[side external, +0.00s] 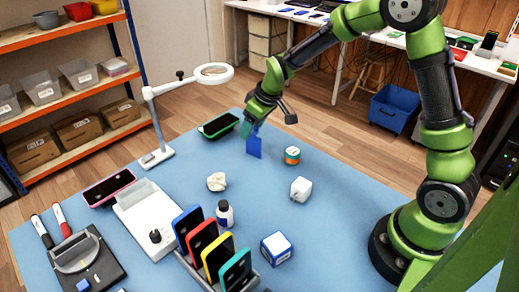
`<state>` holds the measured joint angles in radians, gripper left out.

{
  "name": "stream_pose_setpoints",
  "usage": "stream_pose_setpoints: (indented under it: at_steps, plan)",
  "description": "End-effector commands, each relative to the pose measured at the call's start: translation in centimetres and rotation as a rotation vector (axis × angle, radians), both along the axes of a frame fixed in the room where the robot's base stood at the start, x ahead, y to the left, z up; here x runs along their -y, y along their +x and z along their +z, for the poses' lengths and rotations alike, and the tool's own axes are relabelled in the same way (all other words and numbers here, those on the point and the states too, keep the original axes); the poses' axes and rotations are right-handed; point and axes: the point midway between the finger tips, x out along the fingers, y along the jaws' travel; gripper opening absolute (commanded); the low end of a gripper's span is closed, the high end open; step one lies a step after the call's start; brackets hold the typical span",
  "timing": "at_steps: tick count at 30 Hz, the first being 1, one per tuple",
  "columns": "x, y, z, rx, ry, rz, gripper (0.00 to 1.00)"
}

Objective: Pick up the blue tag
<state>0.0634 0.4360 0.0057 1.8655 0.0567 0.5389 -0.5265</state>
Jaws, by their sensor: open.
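A flat blue piece that looks like the blue tag (254,146) stands upright on the blue mat at the back middle of the table, in the side external view. My gripper (251,127) points down at its top edge. The jaws are open, and the finger gap is too small to make out. I cannot tell whether the fingers touch the piece or only sit around or above it.
A green-edged phone (219,125) lies just left of my gripper. A magnifier lamp (214,74) stands behind left. A rack of coloured phones (213,251) fills the front.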

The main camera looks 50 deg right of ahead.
Motion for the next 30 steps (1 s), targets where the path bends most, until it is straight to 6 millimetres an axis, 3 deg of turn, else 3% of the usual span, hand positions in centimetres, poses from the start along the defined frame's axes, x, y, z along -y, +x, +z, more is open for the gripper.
stream_pose_setpoints:
  at_steps: [5, 18, 26, 30]
  plan:
    - [0.0, 0.0, 0.0, 0.001, 0.0, 0.0, 0.64]
    - [0.0, 0.0, 0.0, 0.001, 0.0, 0.0, 0.0]
    - [0.0, 0.0, 0.2, 0.001, 0.0, 0.0, 0.0]
    - [0.0, 0.1, 1.7, 0.005, 0.0, 0.001, 0.0]
